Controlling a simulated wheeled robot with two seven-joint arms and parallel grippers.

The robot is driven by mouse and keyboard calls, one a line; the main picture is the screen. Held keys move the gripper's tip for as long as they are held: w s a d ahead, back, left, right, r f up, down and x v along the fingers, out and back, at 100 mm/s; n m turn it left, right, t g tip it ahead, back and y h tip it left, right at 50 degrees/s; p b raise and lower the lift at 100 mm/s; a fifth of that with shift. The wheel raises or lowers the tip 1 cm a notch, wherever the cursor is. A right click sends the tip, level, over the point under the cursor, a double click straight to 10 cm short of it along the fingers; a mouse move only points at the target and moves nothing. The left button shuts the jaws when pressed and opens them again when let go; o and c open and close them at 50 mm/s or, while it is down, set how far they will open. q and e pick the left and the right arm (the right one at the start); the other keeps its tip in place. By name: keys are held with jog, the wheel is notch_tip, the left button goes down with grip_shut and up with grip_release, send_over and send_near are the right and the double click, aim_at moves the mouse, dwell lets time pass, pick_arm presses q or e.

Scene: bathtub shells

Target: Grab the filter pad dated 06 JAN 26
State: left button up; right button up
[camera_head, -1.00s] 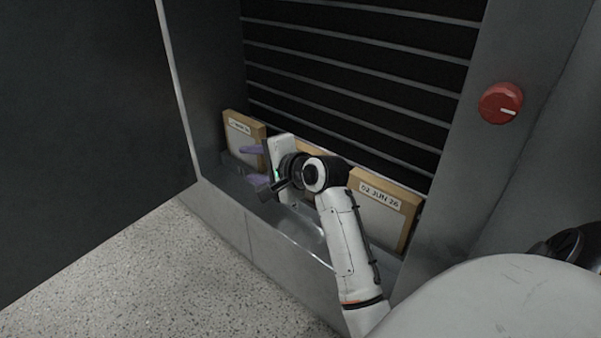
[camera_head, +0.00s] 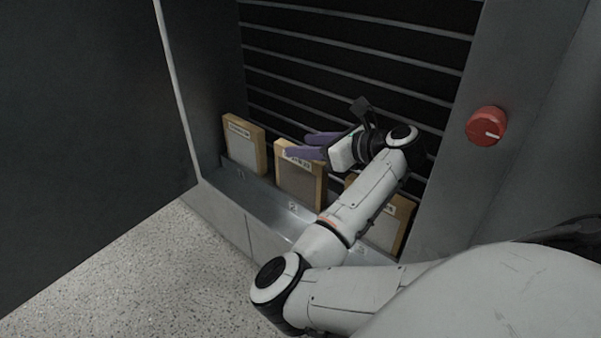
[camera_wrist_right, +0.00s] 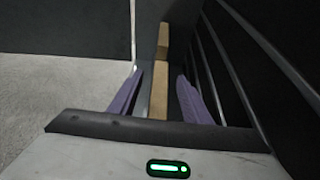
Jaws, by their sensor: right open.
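Three wood-framed filter pads stand upright in a row on a metal ledge. The left pad (camera_head: 243,150) has a label too small to read. The middle pad (camera_head: 301,178) has its label partly covered by my gripper. The right pad (camera_head: 384,232) is mostly behind my right arm; its label read 02 JUN 26 in the earlier frame. My right gripper (camera_head: 304,146), with purple fingers, is open and empty by the top of the middle pad. In the right wrist view, a pad's wooden top edge (camera_wrist_right: 158,88) lies between the open fingers (camera_wrist_right: 158,98). My left gripper is not in view.
The metal ledge (camera_head: 262,190) runs in front of the pads, with small number marks. Dark slats (camera_head: 350,60) rise behind them. A dark panel (camera_head: 80,120) stands at left, and a red knob (camera_head: 486,126) is on the right frame.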

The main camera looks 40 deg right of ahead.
jog(key=x, duration=0.4)
jog(key=shift+f, duration=0.45)
jog(key=shift+c, duration=0.5)
grip_shut()
jog(key=shift+d, duration=0.1)
dwell(0.4)
